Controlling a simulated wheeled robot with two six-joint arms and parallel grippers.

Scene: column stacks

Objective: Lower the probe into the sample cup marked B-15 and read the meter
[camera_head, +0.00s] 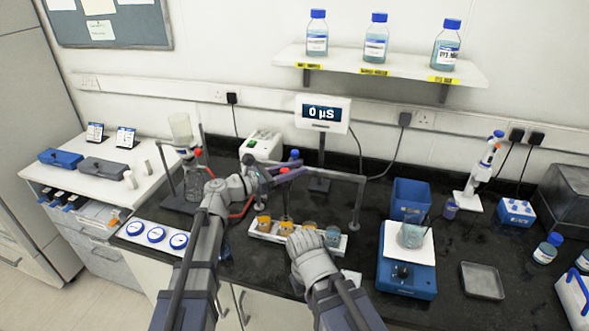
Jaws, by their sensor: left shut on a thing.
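The meter (322,113) stands behind the bench items and its screen reads 0 µS. A row of small sample cups stands in a white rack: an orange one (263,220), another orange one (285,224), a paler one (309,228) and a bluish one (332,236). Their markings are too small to read, so I cannot tell which is B-15. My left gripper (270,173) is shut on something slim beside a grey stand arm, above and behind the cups. I cannot make out the held thing clearly. My right arm's end (308,245) covers part of the rack; its fingers are hidden.
A grey stand post (356,205) rises right of the rack. A blue balance (405,270) with a beaker (411,235) stands further right. A glass apparatus (190,165) and a white strip with blue discs (157,234) are left. A metal tray (481,281) lies right.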

